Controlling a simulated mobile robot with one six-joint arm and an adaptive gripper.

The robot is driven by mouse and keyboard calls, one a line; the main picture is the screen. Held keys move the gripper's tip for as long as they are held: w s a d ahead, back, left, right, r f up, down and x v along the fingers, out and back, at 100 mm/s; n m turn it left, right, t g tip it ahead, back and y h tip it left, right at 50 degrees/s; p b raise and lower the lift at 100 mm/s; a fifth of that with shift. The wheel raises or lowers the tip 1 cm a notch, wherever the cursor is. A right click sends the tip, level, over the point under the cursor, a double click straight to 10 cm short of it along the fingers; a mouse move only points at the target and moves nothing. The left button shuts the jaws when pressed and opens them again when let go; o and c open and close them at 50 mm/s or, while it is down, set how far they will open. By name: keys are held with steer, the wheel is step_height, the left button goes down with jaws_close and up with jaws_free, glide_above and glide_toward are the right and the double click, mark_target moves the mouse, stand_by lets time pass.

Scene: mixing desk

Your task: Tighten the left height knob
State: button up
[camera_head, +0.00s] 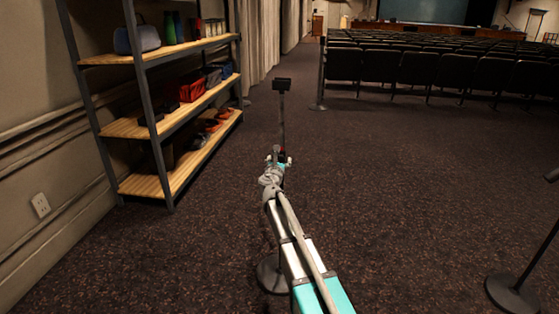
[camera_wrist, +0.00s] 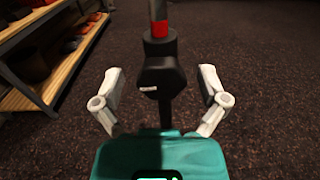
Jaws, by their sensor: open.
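The left stand is a slim pole (camera_head: 281,115) with a dark box (camera_head: 282,84) on top and a round base (camera_head: 272,274) on the floor. My gripper (camera_head: 278,160) is at the pole in the head view, where the arm and gripper hide the knob. In the wrist view my gripper (camera_wrist: 160,73) is open, with one pale finger on each side of a black rounded piece, apparently the height knob (camera_wrist: 158,88). A gap shows between each finger and the knob. A red ring (camera_wrist: 160,30) circles the pole just above it.
A shelf rack (camera_head: 165,120) with bags and shoes stands on the left. Another stand with a round base (camera_head: 512,292) is at the right edge. Rows of dark chairs (camera_head: 420,68) fill the back. The carpet (camera_head: 400,170) between is clear.

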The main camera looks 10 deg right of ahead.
steer(key=shift+w+d, duration=0.1)
steer(key=shift+w, duration=0.1)
steer(key=c, duration=1.2)
steer(key=shift+o, duration=0.2)
